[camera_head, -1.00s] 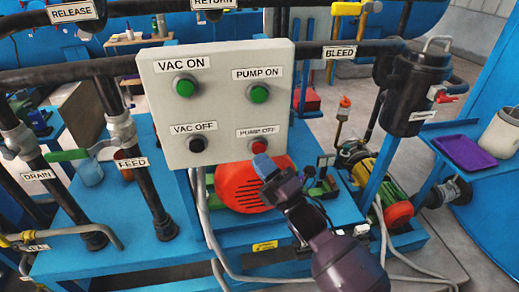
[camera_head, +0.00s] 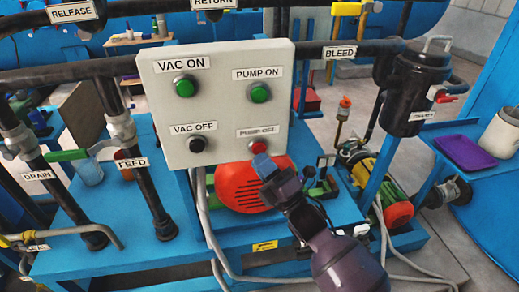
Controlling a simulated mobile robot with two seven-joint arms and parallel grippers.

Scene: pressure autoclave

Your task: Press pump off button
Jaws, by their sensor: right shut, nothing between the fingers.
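The red pump off button (camera_head: 258,146) sits at the lower right of the grey control panel (camera_head: 220,105), under its PUMP OFF label. My right gripper (camera_head: 263,162) is shut and empty, with its blue fingertips just below the red button in the picture. The tips overlap the panel's lower edge; I cannot tell whether they touch the button. The green pump on button (camera_head: 260,93) is above it. The black vac off button (camera_head: 197,144) and green vac on button (camera_head: 184,86) are on the left half. My left gripper is not in view.
Black pipes (camera_head: 148,190) stand left of the panel, and a black strainer (camera_head: 411,95) hangs at the right. An orange motor cover (camera_head: 240,188) is behind and below the panel. A purple tray (camera_head: 464,152) lies on the right shelf.

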